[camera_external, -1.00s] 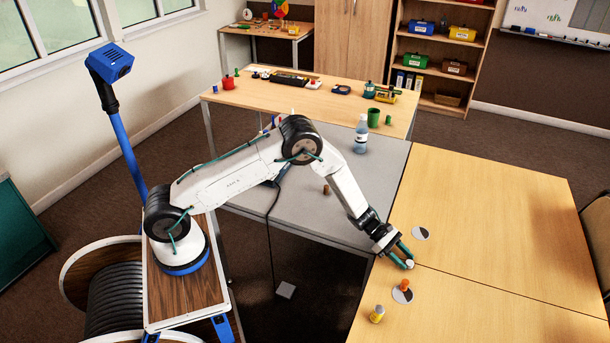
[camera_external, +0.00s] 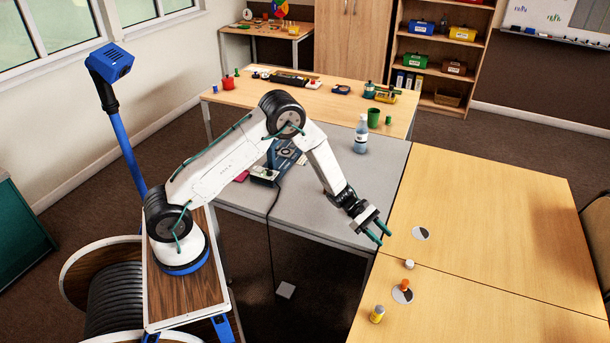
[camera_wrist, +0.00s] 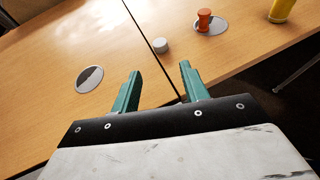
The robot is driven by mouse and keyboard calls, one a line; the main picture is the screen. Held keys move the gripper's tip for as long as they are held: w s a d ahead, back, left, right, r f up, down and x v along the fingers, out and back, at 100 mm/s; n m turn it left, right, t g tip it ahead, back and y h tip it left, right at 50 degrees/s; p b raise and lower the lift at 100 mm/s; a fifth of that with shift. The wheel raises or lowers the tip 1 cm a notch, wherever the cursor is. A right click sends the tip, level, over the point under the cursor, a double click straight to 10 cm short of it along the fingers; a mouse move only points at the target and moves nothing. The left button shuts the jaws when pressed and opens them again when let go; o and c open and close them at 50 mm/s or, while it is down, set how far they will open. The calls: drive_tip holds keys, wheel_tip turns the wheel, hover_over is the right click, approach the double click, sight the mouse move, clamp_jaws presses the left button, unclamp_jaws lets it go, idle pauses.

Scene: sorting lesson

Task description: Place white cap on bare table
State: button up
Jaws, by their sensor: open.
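The white cap (camera_external: 409,264) stands on the bare wooden table (camera_external: 480,220), close to the seam between two table tops. In the wrist view the white cap (camera_wrist: 160,45) lies beyond my fingertips, clear of both. My gripper (camera_external: 381,235) is open and empty, raised above the table's left edge, up and left of the cap. Its two green fingers (camera_wrist: 158,83) are apart with nothing between them.
An orange peg (camera_external: 405,285) stands on a grey-and-white disc near the cap. An empty disc (camera_external: 420,233) lies behind it. A yellow bottle (camera_external: 377,314) stands at the front. The right of the table is clear.

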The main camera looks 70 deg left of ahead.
drive_tip(key=shift+s+a+r, duration=0.15)
drive_tip(key=shift+a+r, duration=0.15)
drive_tip(key=s+d+r+m+g+y, duration=0.15)
drive_tip(key=s+r+m+g, duration=0.45)
drive_tip(key=s+r+m, duration=1.25)
drive_tip(key=s+a+r+m+y, duration=0.1)
drive_tip(key=s+a+r+y, duration=0.2)
drive_tip(key=s, duration=0.6)
drive_tip(key=s+a+r+m+t+y, duration=0.1)
drive_tip(key=s+a+r+y, duration=0.3)
drive_tip(key=s, duration=0.6)
drive_tip(key=s+a+r+m+y, duration=0.3)
drive_tip(key=s+a, duration=0.3)
drive_tip(key=s, duration=0.3)
drive_tip(key=shift+s+a+r, duration=0.4)
drive_tip(key=shift+r, duration=0.15)
drive_tip(key=shift+y, duration=0.25)
